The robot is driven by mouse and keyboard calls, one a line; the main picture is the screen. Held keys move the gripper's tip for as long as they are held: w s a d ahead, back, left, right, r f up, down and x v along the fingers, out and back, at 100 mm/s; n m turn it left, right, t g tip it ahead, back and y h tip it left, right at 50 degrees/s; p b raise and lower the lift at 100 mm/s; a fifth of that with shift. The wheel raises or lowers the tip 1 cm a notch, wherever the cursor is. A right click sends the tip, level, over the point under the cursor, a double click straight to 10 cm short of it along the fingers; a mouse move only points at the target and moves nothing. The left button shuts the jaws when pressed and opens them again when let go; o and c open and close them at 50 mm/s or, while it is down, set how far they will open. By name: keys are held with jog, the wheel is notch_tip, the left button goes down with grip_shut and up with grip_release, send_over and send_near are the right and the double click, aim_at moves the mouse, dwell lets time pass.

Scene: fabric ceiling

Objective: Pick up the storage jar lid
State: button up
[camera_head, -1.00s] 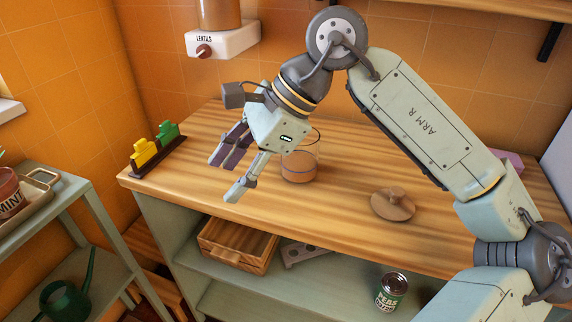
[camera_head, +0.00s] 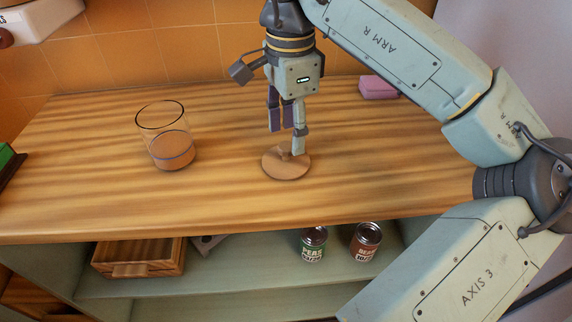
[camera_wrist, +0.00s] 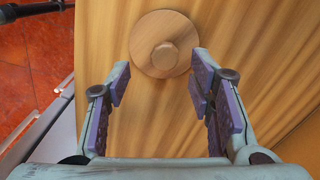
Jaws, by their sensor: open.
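The storage jar lid (camera_head: 280,166) is a round wooden disc with a knob, lying flat on the wooden counter. In the wrist view the lid (camera_wrist: 148,30) is ahead of the fingers, near the top, with its knob (camera_wrist: 165,56) roughly between the lines of the two fingers. My gripper (camera_head: 287,142) is open and points down at the lid, empty. It also shows in the wrist view (camera_wrist: 160,72). In the head view one finger partly covers the knob; I cannot tell whether it touches. The glass storage jar (camera_head: 165,138) stands open to the left, with brown contents low inside.
A pink block (camera_head: 378,88) lies on the counter behind and right of my gripper. The counter (camera_head: 90,200) is clear between jar and lid. On the shelf below are two cans (camera_head: 313,244) and a wooden crate (camera_head: 140,258).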

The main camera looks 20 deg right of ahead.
aim_at(286, 145)
jog(key=f+b, duration=0.2)
jog(key=f, duration=0.3)
jog(key=shift+w+a+b, duration=0.2)
jog(key=shift+w+b, duration=0.1)
jog(key=shift+b, duration=0.1)
jog(key=shift+r, duration=0.1)
jog(key=c, duration=1.1)
